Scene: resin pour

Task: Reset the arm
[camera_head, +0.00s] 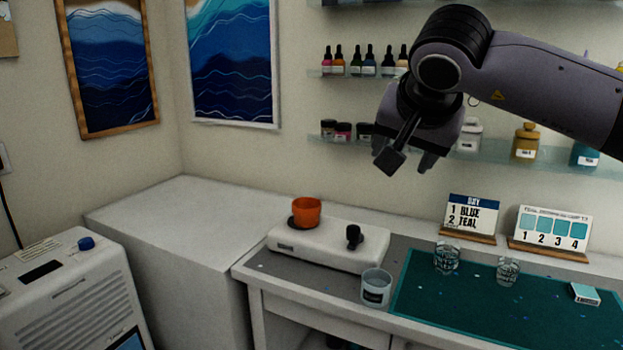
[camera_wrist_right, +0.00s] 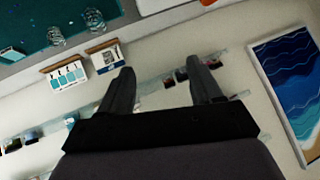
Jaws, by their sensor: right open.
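My right arm comes in from the right in the head view, raised in front of the wall shelves. Its gripper (camera_head: 407,163) hangs well above the workbench, pointing down and apart from everything on it. In the right wrist view the two fingers of the right gripper (camera_wrist_right: 160,88) are spread with nothing between them. My left gripper is in neither view.
Below are a white device (camera_head: 325,252) with an orange cup (camera_head: 306,211), a clear labelled cup (camera_head: 376,288), a teal mat (camera_head: 450,305) with two glasses, and two sign cards (camera_head: 472,214). Glass shelves (camera_head: 480,156) with bottles are behind the arm. The left counter (camera_head: 180,220) is bare.

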